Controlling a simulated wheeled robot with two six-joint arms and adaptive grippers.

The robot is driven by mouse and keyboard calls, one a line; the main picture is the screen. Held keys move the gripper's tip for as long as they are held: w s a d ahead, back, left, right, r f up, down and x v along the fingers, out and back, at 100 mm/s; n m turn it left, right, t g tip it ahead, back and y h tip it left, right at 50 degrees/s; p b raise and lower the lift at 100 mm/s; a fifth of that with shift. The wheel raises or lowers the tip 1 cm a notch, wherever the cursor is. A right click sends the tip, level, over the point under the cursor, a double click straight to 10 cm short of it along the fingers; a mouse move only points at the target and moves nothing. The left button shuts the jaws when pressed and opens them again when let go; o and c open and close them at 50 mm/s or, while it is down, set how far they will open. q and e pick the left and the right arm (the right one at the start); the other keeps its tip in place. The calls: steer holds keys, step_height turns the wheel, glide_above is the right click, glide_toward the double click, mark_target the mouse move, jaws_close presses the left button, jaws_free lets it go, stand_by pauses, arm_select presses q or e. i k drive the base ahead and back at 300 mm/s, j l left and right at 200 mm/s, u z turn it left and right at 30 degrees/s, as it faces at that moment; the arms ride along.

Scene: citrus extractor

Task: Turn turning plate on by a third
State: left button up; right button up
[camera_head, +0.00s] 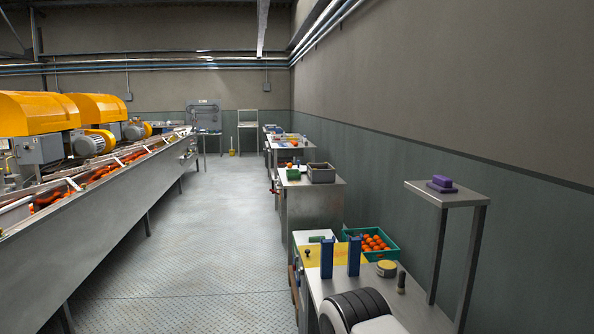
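I cannot make out a turning plate for sure in the head view. A small round thing with a yellow top (386,268) sits on the near right steel table (420,300), and I cannot tell whether it is the plate. Several black ribbed round parts (352,308) with a pale rounded piece show at the bottom edge, partly cut off. I cannot tell what they are. Neither of my grippers is in view.
Two blue uprights (354,256) and a green crate of oranges (374,243) stand on the near table. A raised shelf (450,200) holds a purple block (441,184). A long conveyor (100,215) runs along the left. The floor aisle (215,220) between is clear.

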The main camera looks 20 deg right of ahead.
mark_target(298, 165)
steer(key=i+j, duration=0.4)
steer(key=i, duration=0.2)
steer(key=i+j, duration=0.4)
steer(key=i, duration=0.15)
steer(key=i+l+z, duration=0.25)
steer(key=i, duration=1.2)
steer(key=i+j+z, duration=0.25)
steer(key=i, duration=3.55)
steer(key=l+z, duration=0.05)
